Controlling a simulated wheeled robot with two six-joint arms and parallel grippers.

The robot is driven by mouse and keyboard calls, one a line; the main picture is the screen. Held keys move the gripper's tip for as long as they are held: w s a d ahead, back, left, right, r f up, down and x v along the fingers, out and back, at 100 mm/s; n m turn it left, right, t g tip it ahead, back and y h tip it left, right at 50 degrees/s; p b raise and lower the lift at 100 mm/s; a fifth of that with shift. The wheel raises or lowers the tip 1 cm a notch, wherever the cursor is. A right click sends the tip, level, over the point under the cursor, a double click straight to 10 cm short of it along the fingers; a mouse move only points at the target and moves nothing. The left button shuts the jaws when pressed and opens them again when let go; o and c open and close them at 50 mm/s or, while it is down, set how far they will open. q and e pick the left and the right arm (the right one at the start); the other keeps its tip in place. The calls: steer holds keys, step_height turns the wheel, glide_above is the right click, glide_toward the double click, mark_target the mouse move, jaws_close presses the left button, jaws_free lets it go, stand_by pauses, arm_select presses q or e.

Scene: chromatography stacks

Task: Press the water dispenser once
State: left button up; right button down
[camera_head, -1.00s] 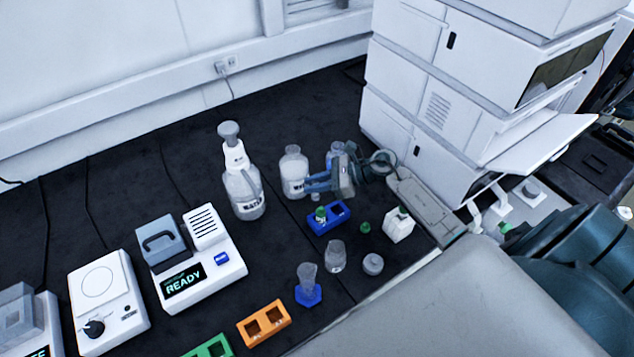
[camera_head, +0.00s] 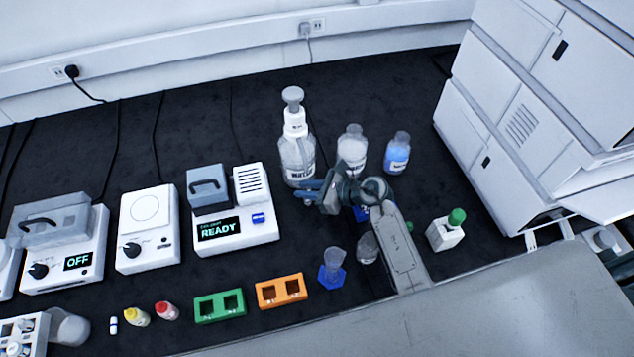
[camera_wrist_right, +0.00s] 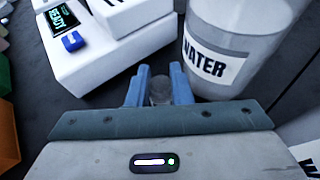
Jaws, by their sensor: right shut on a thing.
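The water dispenser (camera_head: 297,158) is a clear bottle with a white collar, grey pump head (camera_head: 292,96) and WATER label. It stands upright on the dark bench. It also fills the upper right of the right wrist view (camera_wrist_right: 235,45), where its pump head is out of frame. My right gripper (camera_head: 306,190) is low, just in front of the dispenser's base. In the right wrist view, its blue fingers (camera_wrist_right: 160,88) are shut on a small clear-grey vial (camera_wrist_right: 161,91). My left gripper is not in view.
A device reading READY (camera_head: 236,235) stands left of the dispenser. A white bottle (camera_head: 352,150) and a blue bottle (camera_head: 397,155) stand to its right. Green (camera_head: 219,305) and orange (camera_head: 281,291) racks lie in front. A blue rack is mostly hidden behind my arm.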

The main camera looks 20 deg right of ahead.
stand_by(0.8)
steer(key=shift+f, duration=0.1)
steer(key=shift+f+b, duration=0.25)
steer(key=shift+b, duration=0.2)
steer(key=c, duration=0.8)
jaws_free()
steer(key=shift+d+r, duration=0.1)
steer(key=shift+p+v, duration=0.85)
steer(key=shift+v, duration=2.1)
